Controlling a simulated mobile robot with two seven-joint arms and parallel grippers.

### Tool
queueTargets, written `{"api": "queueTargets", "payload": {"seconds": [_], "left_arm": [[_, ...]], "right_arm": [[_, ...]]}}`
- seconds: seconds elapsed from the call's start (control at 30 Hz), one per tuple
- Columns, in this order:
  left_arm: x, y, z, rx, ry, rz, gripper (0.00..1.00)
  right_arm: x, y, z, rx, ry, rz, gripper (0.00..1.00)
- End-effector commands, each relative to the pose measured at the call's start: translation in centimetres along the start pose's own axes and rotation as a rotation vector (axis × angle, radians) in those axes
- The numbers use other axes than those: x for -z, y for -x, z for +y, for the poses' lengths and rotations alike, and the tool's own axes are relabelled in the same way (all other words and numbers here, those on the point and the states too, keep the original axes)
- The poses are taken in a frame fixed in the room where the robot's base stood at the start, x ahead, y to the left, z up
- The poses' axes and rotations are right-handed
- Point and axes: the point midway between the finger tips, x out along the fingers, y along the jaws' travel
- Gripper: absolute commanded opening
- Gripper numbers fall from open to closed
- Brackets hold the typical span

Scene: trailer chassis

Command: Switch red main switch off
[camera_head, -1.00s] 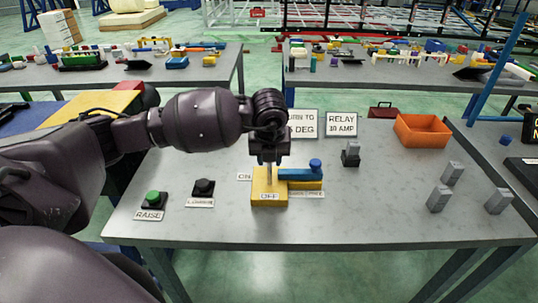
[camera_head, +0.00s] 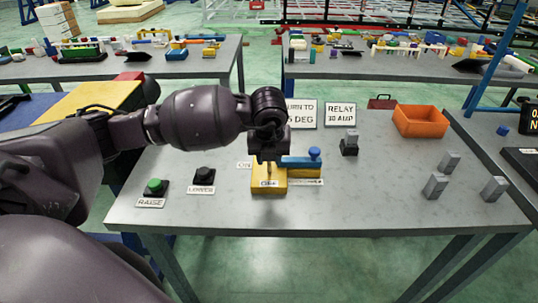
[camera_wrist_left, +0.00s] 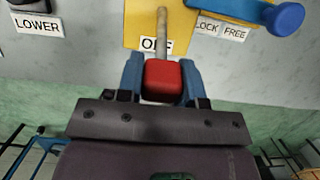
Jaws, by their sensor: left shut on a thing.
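The main switch has a yellow base (camera_head: 268,184) on the table, with an OFF label at its near end and an ON label (camera_head: 243,165) at its far left. In the left wrist view its red knob (camera_wrist_left: 163,82) sits on a grey lever (camera_wrist_left: 162,30) that lies over the OFF label (camera_wrist_left: 157,44). My left gripper (camera_head: 268,165) is shut on the red knob, with a blue finger on each side of it. The gripper hides the knob and lever in the head view. My right gripper is not in view.
A blue handle (camera_head: 300,162) labelled LOCK FREE adjoins the base on the right. Left are a green RAISE button (camera_head: 154,185) and a black LOWER button (camera_head: 204,175).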

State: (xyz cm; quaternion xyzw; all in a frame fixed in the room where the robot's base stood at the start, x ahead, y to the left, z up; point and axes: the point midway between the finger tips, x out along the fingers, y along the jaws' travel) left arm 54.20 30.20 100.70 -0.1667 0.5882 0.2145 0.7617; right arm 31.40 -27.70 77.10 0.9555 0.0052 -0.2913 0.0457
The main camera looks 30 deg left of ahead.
Motion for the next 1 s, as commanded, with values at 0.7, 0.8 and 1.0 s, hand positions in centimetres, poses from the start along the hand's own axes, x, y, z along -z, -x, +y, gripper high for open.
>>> {"api": "queueTargets", "payload": {"seconds": [0.7, 0.8, 1.0], "left_arm": [[0.1, -0.1, 0.0, -0.002, -0.001, 0.003, 0.60], [0.1, 0.4, 0.0, 0.000, -0.001, 0.001, 0.60], [0.0, 3.3, 0.0, 0.000, -0.002, -0.001, 0.60]], "right_arm": [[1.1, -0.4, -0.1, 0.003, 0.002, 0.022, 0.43], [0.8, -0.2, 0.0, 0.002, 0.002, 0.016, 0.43], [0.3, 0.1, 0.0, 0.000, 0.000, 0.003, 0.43]]}}
